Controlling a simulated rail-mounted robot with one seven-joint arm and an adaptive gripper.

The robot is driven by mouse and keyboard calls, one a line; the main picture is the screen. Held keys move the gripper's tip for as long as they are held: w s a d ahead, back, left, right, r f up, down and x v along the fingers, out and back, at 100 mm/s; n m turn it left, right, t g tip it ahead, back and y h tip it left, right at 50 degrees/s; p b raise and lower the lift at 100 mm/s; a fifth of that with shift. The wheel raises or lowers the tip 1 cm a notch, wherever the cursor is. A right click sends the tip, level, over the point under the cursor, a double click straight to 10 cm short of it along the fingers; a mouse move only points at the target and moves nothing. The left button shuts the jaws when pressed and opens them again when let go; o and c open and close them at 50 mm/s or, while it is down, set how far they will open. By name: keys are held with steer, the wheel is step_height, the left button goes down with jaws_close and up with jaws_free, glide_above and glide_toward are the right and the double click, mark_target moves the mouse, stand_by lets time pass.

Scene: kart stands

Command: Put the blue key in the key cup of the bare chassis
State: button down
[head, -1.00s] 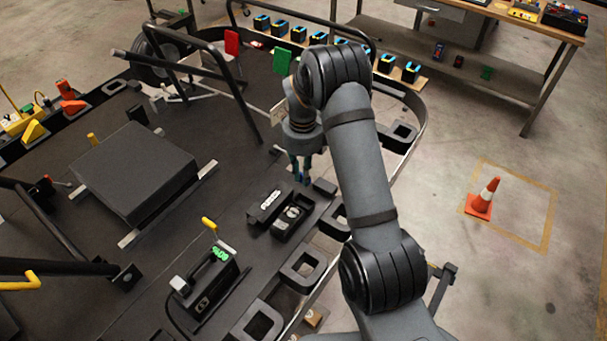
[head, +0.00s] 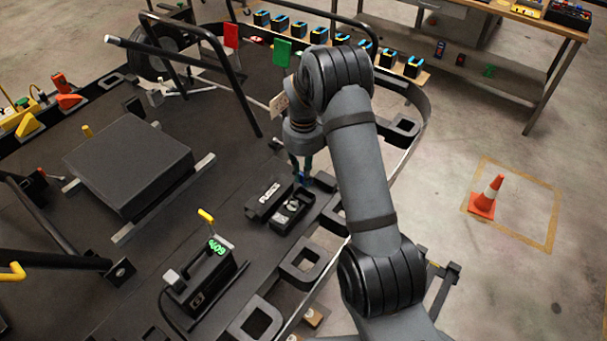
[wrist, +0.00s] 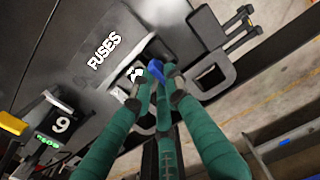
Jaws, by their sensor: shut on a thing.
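My gripper (head: 304,174) hangs over the right edge of the dark chassis (head: 215,235), just behind the fuse box. In the wrist view, my gripper's green fingers (wrist: 158,88) are closed on the blue key (wrist: 155,68). The fingertips hide part of the key. In the head view only a small blue patch shows at the fingertips. I cannot clearly make out the key cup in the head view.
The fuse box (head: 292,211) stands open beside its FUSES lid (head: 268,198). A black unit with a green display (head: 217,246) is nearer. Tubular bars and a large black block (head: 128,165) occupy the left. An orange cone (head: 487,197) stands on the floor at right.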

steer(key=shift+f+b, duration=1.8)
steer(key=shift+f, duration=0.15)
steer(key=c, duration=1.6)
jaws_free()
steer(key=shift+c, duration=0.2)
steer(key=shift+r, duration=0.1)
step_height(320, 180, up, 12)
